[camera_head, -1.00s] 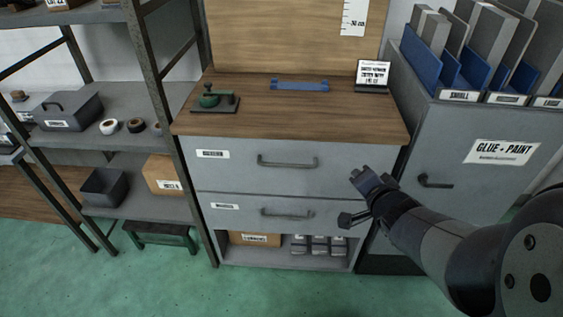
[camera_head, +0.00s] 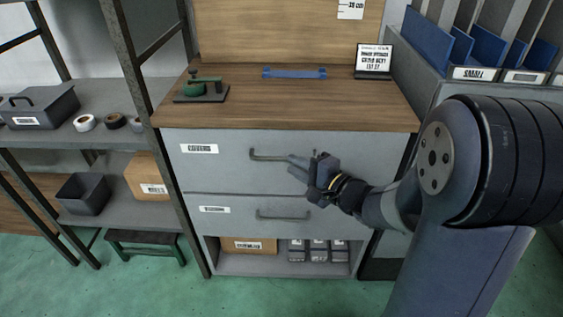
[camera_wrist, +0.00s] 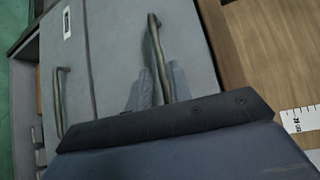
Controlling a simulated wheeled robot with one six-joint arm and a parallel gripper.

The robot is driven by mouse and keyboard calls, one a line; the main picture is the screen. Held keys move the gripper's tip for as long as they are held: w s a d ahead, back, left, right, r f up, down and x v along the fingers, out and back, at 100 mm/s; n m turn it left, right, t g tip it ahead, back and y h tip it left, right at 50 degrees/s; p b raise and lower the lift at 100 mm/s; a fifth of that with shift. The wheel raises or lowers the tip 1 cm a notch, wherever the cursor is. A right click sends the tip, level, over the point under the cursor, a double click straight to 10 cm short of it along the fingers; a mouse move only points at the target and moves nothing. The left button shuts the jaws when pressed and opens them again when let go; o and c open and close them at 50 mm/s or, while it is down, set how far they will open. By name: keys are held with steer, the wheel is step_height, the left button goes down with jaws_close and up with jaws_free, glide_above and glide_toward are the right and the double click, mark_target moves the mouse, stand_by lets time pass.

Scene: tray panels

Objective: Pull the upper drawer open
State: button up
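The upper drawer (camera_head: 222,170) is a grey front with a white label and a dark bar handle (camera_head: 262,156). It looks closed under the wooden top. My gripper (camera_head: 293,165) is at the right part of this handle and hides that end in the head view. In the wrist view the upper handle (camera_wrist: 153,42) runs between my gripper's two fingers (camera_wrist: 160,88), one on each side. The fingers look apart, with narrow gaps beside the bar. Contact with the drawer front cannot be told.
The lower drawer (camera_head: 225,213) has its own handle (camera_head: 283,216) just below and looks closed. An open shelf with a box (camera_head: 248,245) is beneath. A metal rack (camera_head: 165,110) stands at left, a grey cabinet (camera_head: 455,92) at right. The green floor in front is clear.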

mark_target(282, 159)
steer(key=b+x, duration=0.1)
steer(key=x, duration=0.4)
steer(key=shift+w+a, duration=0.15)
steer(key=shift+a, duration=0.05)
steer(key=shift+c, duration=0.6)
jaws_close()
